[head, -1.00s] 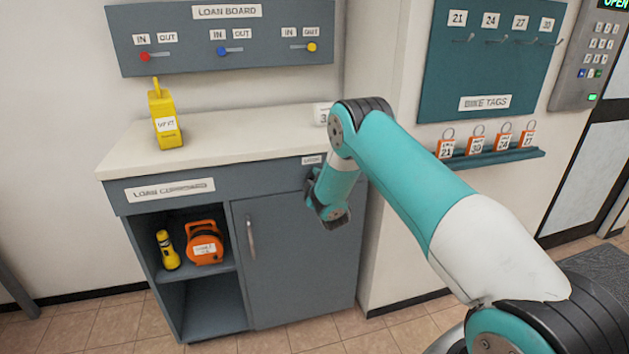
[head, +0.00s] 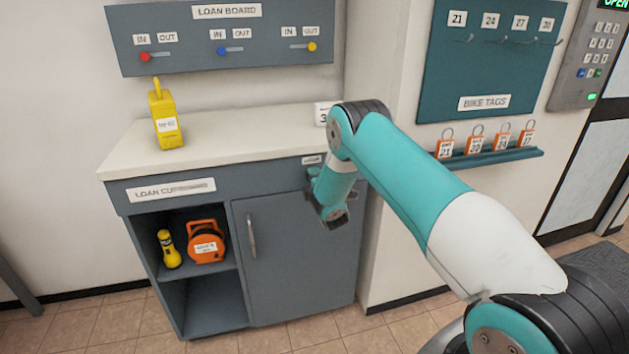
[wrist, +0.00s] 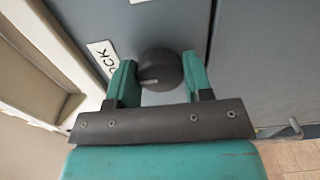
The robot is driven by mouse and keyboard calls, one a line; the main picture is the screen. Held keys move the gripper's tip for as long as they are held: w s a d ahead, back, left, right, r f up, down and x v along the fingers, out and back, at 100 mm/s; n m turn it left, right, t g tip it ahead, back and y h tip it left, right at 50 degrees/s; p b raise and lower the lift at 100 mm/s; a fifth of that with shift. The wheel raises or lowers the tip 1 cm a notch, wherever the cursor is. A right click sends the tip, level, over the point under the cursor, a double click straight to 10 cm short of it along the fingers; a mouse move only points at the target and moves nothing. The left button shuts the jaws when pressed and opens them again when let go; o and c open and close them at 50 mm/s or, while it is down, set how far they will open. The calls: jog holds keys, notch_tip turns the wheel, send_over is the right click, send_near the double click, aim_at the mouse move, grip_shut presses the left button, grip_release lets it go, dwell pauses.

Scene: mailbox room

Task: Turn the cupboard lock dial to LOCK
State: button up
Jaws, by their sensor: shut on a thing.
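A round black dial (wrist: 160,70) sits on the grey cupboard front in the wrist view, with a pale mark on its lower edge. A white label (wrist: 104,58) with letters reading "OCK", partly covered, lies to its left. Another label (wrist: 136,2) is cut off at the top edge. My gripper (wrist: 158,64) has its two teal fingers on either side of the dial, shut on it. In the head view the loan cupboard (head: 290,270) stands in the middle, and my gripper (head: 312,192) is at its upper right front; my arm hides the dial there.
The cupboard door has a vertical handle (head: 251,236). Open shelves at left hold a yellow torch (head: 170,250) and an orange case (head: 206,242). A yellow object (head: 166,120) stands on the worktop (head: 235,128). A rack of tags (head: 490,158) is on the right wall.

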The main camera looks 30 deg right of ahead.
dwell(0.3)
jog(key=o, duration=0.9)
jog(key=shift+a, duration=0.1)
jog(key=b+v, duration=1.7)
jog(key=b, duration=0.5)
jog(key=shift+s+r, duration=0.1)
jog(key=shift+s, duration=0.15)
